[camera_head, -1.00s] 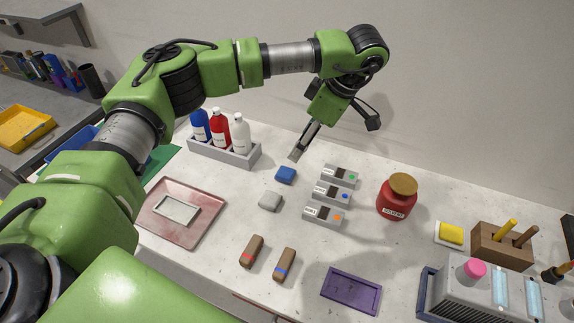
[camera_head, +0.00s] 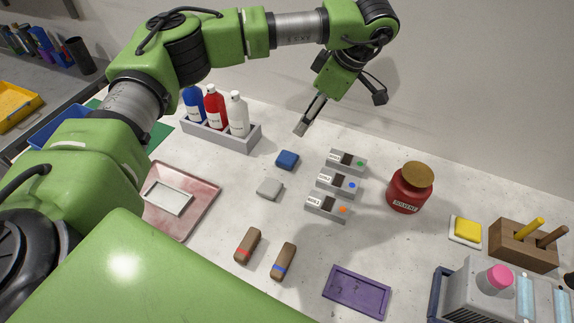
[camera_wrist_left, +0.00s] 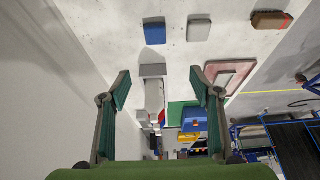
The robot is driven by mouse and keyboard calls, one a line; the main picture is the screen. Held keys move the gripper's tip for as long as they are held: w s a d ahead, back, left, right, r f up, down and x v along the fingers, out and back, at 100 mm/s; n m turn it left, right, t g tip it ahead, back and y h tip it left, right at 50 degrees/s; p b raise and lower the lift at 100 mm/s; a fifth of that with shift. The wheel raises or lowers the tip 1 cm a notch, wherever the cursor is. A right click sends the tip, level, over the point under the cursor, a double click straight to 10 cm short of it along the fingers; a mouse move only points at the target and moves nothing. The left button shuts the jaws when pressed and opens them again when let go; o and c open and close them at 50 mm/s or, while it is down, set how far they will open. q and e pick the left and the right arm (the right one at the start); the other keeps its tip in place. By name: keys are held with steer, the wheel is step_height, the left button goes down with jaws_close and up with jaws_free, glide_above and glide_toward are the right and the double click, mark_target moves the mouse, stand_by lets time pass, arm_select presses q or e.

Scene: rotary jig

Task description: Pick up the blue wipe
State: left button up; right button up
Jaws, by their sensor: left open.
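The blue wipe (camera_head: 287,160) is a small blue block lying on the white table, behind a similar grey block (camera_head: 270,188). In the left wrist view the blue wipe (camera_wrist_left: 155,33) lies ahead of the fingertips, near the top, with the grey block (camera_wrist_left: 199,30) to its right. My left gripper (camera_head: 302,128) is above the table, a little behind the blue wipe and apart from it. In the left wrist view its fingers (camera_wrist_left: 160,82) are spread wide with nothing between them. My right gripper is not in view.
A grey rack (camera_head: 222,134) with three bottles stands left of the gripper. Labelled grey boxes (camera_head: 338,183) and a red solvent jar (camera_head: 408,188) are to the right. Two brown blocks (camera_head: 248,246), a pink tray (camera_head: 184,210) and a purple tray (camera_head: 357,292) lie nearer the front.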

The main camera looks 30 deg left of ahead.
arm_select(q)
step_height(320, 180, down, 5)
steer(key=b, duration=0.4)
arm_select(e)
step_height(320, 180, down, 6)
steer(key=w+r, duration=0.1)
arm_select(q)
steer(key=p, duration=0.2)
glide_above(288, 157)
steer(key=d, duration=0.3)
steer(key=f, duration=0.8)
steer(key=shift+s+a+f, duration=0.25)
steer(key=shift+s+f, duration=0.05)
steer(key=x, duration=0.1)
steer(key=p+x, duration=0.1)
steer(key=x, duration=0.3)
steer(key=shift+w+r+p, duration=0.1)
steer(key=shift+w+p, duration=0.2)
steer(key=shift+p, duration=0.05)
steer(key=shift+a+f, duration=0.1)
steer(key=shift+f, duration=0.15)
steer(key=c, duration=1)
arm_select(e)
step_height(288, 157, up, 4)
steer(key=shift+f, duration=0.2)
